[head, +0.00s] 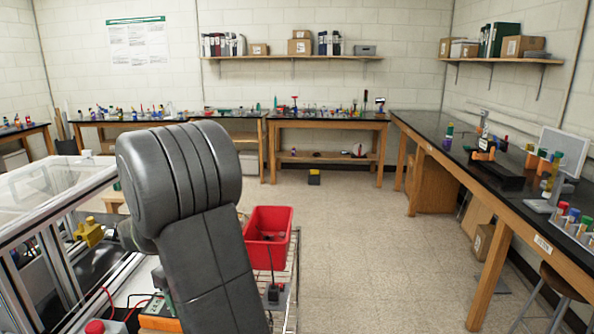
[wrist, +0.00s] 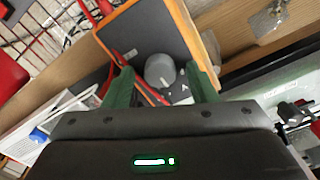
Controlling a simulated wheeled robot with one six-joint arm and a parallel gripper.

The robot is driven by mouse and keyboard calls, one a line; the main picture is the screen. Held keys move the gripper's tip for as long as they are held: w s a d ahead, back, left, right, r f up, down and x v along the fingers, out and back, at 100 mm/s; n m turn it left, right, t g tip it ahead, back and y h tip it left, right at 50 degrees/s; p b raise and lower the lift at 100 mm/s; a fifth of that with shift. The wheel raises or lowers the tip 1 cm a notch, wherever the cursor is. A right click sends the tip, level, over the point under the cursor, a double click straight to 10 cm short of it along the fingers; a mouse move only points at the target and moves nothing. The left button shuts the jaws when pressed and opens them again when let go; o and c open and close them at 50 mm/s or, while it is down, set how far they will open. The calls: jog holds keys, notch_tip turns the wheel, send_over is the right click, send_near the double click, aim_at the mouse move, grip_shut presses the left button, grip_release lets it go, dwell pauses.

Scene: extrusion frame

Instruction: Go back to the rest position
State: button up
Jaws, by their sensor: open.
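My gripper (wrist: 159,72) shows in the wrist view with its two green fingers apart. A grey round knob (wrist: 160,69) on the dark face of an orange-edged box (wrist: 145,32) appears between the fingers. I see no finger clearly pressing on it, but cannot tell how deep it lies between them. Red leads (wrist: 108,55) run close by the left finger. In the head view my dark grey arm fills the middle foreground, and my gripper cannot be made out there. An orange-edged box (head: 160,318) shows low, left of my arm.
A red bin (head: 268,232) stands on a wire rack just right of my arm. The extrusion frame (head: 50,235) with clear panels is at the left, with a yellow part (head: 89,232) inside. A long black-topped bench (head: 470,165) lines the right. The floor (head: 355,240) between is clear.

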jog(key=n, duration=0.4)
jog(key=shift+r+b, duration=0.3)
jog(key=shift+r, duration=2.85)
